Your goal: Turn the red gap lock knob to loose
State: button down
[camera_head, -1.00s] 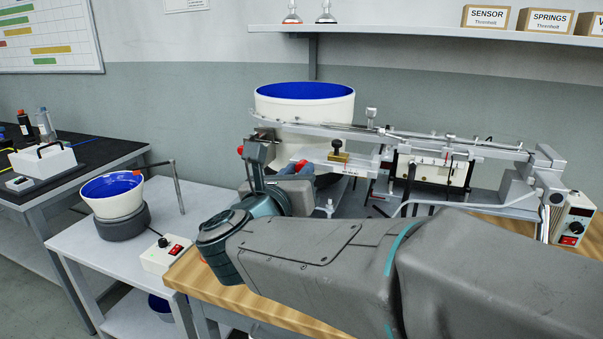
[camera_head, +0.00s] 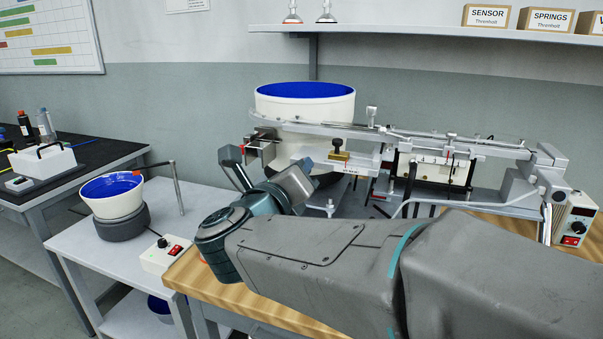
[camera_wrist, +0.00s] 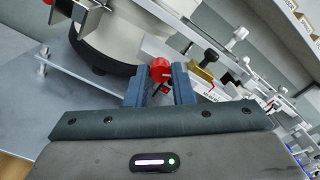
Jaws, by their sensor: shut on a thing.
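The red knob (camera_wrist: 160,70) shows in the wrist view between the two blue-grey fingers of my gripper (camera_wrist: 160,86). My gripper is shut on it, with the round red head near the fingertips. A small red part shows just below the head, between the fingers. In the head view my gripper (camera_head: 308,166) is tilted at the front of the feeder rail, below the white bowl. The knob is hidden there behind the gripper. The knob's markings cannot be read.
The large white bowl (camera_head: 290,108) with a blue inside stands behind my gripper. A smaller blue-lined bowl (camera_head: 112,186) and a red-switch control box (camera_head: 166,256) are at left.

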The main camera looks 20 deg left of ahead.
jog(key=n+p, duration=0.4)
jog(key=n, duration=0.8)
jog(key=shift+n, duration=0.3)
jog(key=shift+f, duration=0.1)
dwell(0.3)
jog(key=c, duration=1.3)
grip_release()
jog(key=shift+o, duration=0.2)
jog(key=s+a+p, duration=0.1)
jog(key=s, duration=1.3)
jog(key=shift+w+a, duration=0.1)
